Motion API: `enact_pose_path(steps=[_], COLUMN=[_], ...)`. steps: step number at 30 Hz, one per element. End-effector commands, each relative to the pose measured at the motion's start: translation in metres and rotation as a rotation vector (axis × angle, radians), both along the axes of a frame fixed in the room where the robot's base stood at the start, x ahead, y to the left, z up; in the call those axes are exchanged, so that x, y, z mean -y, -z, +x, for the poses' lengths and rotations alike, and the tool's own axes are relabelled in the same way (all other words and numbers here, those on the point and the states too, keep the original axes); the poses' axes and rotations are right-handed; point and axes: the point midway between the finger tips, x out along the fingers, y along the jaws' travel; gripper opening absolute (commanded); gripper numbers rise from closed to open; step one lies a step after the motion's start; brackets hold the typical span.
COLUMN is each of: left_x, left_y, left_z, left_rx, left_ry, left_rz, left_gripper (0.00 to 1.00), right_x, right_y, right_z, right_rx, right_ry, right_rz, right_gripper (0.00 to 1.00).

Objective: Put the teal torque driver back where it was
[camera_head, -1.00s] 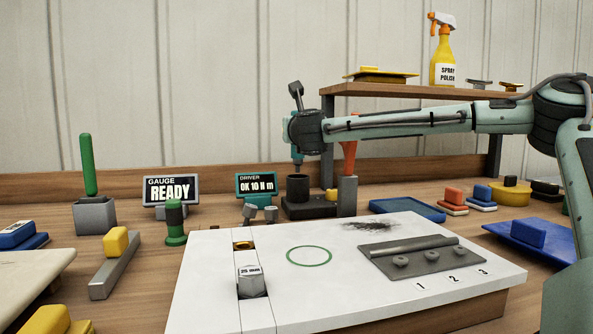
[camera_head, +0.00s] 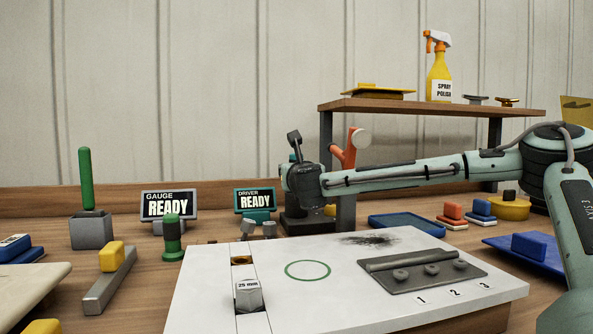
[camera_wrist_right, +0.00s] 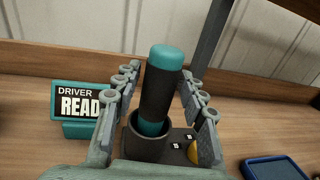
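The teal torque driver (camera_wrist_right: 162,95), with a black grip and teal cap, stands in a round dark holder cup (camera_wrist_right: 148,142) in the right wrist view. In the head view my right arm's wrist mostly hides it. My right gripper (camera_wrist_right: 160,76) has its two fingers on either side of the driver, spread, with a gap visible on the left. In the head view the gripper (camera_head: 303,184) is low over the dark holder base (camera_head: 308,222). The driver sign (camera_head: 255,200) reads "READY". My left gripper is not in view.
A grey post with an orange-red tool (camera_head: 347,150) stands close right of the gripper. A shelf (camera_head: 430,106) carries spray polish (camera_head: 439,75). The white work board (camera_head: 215,290) is in front. A gauge sign (camera_head: 169,205) and green-handled tool (camera_head: 86,175) are at left.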

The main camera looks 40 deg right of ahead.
Motion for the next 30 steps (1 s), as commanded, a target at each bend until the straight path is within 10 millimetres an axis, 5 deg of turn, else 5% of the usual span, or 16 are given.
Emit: enact_pose_path(steps=[13,30], left_x=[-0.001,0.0], left_y=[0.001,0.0], left_z=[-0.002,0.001], left_rx=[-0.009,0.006], left_ry=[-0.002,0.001], left_rz=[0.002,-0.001], left_gripper=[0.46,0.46], right_x=[-0.006,-0.069], right_y=[-0.002,-0.002], right_z=[-0.006,-0.088], right_rx=[0.002,0.001], right_ry=[-0.002,-0.002], right_rz=[0.001,0.001], right_gripper=[0.48,0.48])
